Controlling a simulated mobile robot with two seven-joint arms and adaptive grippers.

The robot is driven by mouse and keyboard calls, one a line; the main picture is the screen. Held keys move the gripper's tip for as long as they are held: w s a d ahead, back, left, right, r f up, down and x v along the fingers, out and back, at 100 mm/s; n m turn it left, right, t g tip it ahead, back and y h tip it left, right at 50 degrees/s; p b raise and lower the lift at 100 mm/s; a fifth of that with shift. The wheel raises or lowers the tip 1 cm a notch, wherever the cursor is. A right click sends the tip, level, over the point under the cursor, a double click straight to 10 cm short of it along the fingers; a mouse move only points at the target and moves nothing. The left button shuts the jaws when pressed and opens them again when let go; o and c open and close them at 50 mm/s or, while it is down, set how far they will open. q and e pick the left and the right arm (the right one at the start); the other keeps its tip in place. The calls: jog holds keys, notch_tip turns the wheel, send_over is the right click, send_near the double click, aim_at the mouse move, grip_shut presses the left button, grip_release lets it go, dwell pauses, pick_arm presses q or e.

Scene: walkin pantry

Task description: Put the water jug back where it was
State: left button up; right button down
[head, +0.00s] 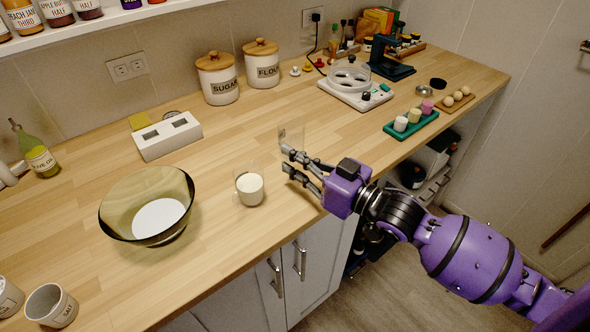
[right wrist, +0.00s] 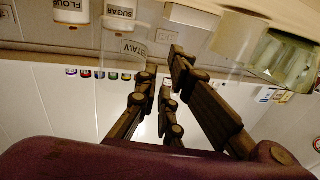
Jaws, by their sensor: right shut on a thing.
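The water jug (head: 292,138) looks like a clear, nearly invisible vessel at the fingertips of my right gripper (head: 286,159), above or on the worktop. Its outline is faint, and I cannot tell whether its base touches the wood. My right gripper is shut on it, reaching in from the right over the counter's front edge. In the right wrist view the fingers (right wrist: 165,85) reach forward, with faint clear glass around them. My left gripper is in neither view.
A clear cup with white contents (head: 249,190) stands left of my gripper, and a glass bowl (head: 147,207) farther left. Bare wood lies between.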

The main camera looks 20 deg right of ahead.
jog(key=shift+w+f, duration=0.1)
jog(key=shift+w, duration=0.1)
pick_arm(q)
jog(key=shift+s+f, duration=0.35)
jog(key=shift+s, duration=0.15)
pick_arm(e)
jog(key=shift+w+f, duration=0.1)
jog(key=shift+f, duration=1.6)
jog(key=shift+f, duration=0.1)
jog(key=shift+f, duration=0.15)
jog(key=c, duration=1.9)
grip_release()
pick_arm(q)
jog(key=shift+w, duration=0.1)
